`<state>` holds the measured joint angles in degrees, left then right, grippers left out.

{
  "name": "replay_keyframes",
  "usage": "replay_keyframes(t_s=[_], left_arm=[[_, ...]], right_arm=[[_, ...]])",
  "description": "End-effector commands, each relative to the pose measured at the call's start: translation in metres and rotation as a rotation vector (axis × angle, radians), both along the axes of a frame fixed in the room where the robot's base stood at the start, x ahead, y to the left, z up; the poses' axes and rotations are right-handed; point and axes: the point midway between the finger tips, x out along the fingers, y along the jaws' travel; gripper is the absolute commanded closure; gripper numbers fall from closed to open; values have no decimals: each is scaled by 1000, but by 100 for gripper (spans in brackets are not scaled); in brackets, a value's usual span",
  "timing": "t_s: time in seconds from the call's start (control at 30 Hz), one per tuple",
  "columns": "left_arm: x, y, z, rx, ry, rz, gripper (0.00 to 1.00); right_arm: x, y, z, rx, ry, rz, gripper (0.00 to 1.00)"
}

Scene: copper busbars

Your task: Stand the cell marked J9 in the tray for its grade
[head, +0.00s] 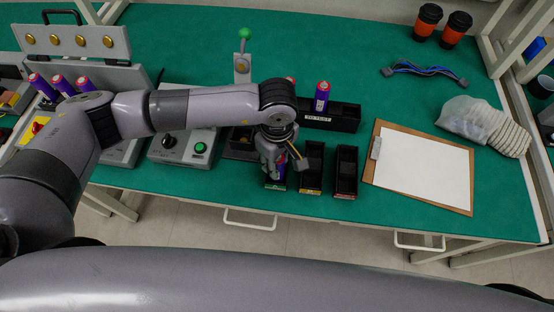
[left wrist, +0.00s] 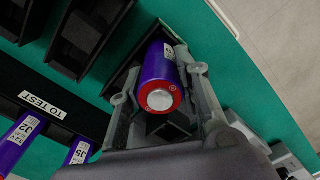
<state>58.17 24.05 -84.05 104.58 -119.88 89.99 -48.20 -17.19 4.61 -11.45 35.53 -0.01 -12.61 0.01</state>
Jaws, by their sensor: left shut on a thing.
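My left gripper (head: 276,166) is shut on a purple cell with a red end rim (left wrist: 160,80). The cell points down at the leftmost of three small black trays (head: 276,186), the one with a green front label. In the left wrist view the tray's dark walls (left wrist: 121,81) show around the cell; I cannot tell whether the cell touches the floor. The mark on the held cell is not readable. The middle tray (head: 309,168) has a yellowish label and the right tray (head: 345,172) a reddish one; both look empty. My right gripper is not in view.
The "TO TEST" tray (head: 345,118) behind holds cells J2 (left wrist: 20,135) and J5 (left wrist: 80,153). A test box (head: 180,148) stands left, a clipboard (head: 420,168) right. Several purple cells (head: 60,84) stand at far left.

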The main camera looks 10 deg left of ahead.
Motion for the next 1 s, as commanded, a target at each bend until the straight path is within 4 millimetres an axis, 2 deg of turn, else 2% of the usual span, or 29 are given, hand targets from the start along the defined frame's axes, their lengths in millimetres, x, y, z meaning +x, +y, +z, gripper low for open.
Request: replay_keyframes(t_s=[0.1,0.13,0.43,0.77,1.0], left_arm=[[0,0,1,-1,-1,0,100],[0,0,1,-1,-1,0,68],[0,0,0,0,0,0,48],[0,0,0,1,1,0,46],[0,0,19,1,-1,-1,46]], right_arm=[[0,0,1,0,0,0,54],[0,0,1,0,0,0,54],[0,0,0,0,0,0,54],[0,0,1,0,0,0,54],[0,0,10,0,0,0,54]])
